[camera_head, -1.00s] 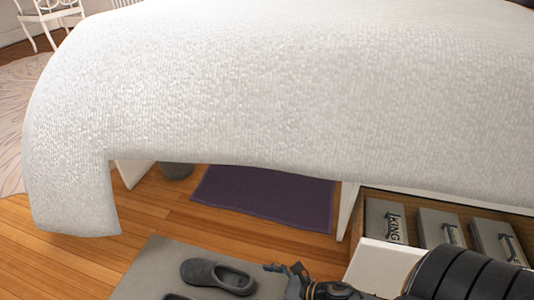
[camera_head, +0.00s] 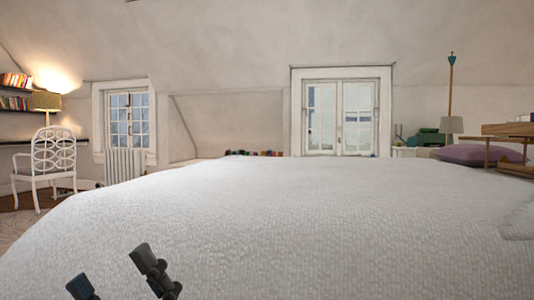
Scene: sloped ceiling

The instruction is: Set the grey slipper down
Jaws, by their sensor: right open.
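The grey slipper is not in view now. My right gripper (camera_head: 112,272) shows at the bottom left, in front of the white bed cover. Its two dark fingers are spread apart, with nothing visible between them. The rest of my right arm is below the frame. My left gripper is not in view.
A wide bed with a white textured cover (camera_head: 290,215) fills the lower view. A white chair (camera_head: 45,165) stands at the far left by a shelf with books. A radiator (camera_head: 125,165) is under the left window. A purple pillow (camera_head: 475,154) lies at the right.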

